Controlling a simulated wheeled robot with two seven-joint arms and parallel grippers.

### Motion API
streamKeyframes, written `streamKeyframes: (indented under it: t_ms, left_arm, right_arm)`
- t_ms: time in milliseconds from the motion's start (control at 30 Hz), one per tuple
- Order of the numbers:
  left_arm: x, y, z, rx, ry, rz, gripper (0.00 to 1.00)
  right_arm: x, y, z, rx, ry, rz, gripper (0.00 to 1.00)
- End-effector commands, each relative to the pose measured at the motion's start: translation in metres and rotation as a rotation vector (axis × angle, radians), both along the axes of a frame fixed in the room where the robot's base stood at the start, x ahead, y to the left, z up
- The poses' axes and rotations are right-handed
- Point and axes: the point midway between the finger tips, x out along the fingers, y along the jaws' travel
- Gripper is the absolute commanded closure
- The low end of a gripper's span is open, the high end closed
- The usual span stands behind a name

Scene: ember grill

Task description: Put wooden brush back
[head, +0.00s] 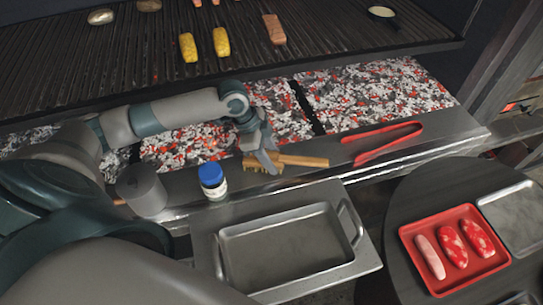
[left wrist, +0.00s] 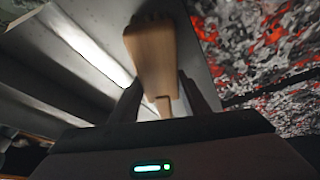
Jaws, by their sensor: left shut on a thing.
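The wooden brush (head: 300,161) has a pale wooden handle pointing right and a bristle end at left. It is at the metal ledge in front of the coals. My left gripper (head: 268,163) is at the brush, near its bristle end, and is shut on it. In the left wrist view the brush's wooden body (left wrist: 152,55) shows between the two dark fingers (left wrist: 158,100). I cannot tell whether the brush touches the ledge. My right gripper is not seen in these views.
Red tongs (head: 385,141) lie on the ledge to the right. A blue-capped jar (head: 212,181) and a grey cylinder (head: 142,190) stand at left. An empty metal tray (head: 228,262) is in front. A red tray (head: 408,238) of meat sits on the round table. Glowing coals (head: 370,92) lie behind.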

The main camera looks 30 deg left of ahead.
Motion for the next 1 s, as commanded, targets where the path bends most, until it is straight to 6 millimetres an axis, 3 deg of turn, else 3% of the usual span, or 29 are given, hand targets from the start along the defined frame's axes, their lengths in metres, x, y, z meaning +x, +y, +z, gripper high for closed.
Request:
streamKeyframes:
  t_ms: [67,100,167,667,1000]
  left_arm:
    - [0.0,0.0,-0.001,-0.001,0.0,0.0,0.9]
    - [0.0,0.0,-0.001,-0.001,0.0,0.0,0.51]
    - [0.0,0.0,-0.001,-0.001,0.0,0.0,0.37]
    - [-0.001,0.003,0.005,0.001,0.0,0.0,0.36]
    - [-0.008,0.02,0.048,0.003,-0.004,0.0,0.36]
  right_arm:
    - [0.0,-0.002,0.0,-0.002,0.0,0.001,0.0]
    - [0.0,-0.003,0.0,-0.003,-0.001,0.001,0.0]
    - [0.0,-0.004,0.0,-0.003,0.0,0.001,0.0]
    - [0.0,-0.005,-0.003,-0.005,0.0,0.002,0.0]
    - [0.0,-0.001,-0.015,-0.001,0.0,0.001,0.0]
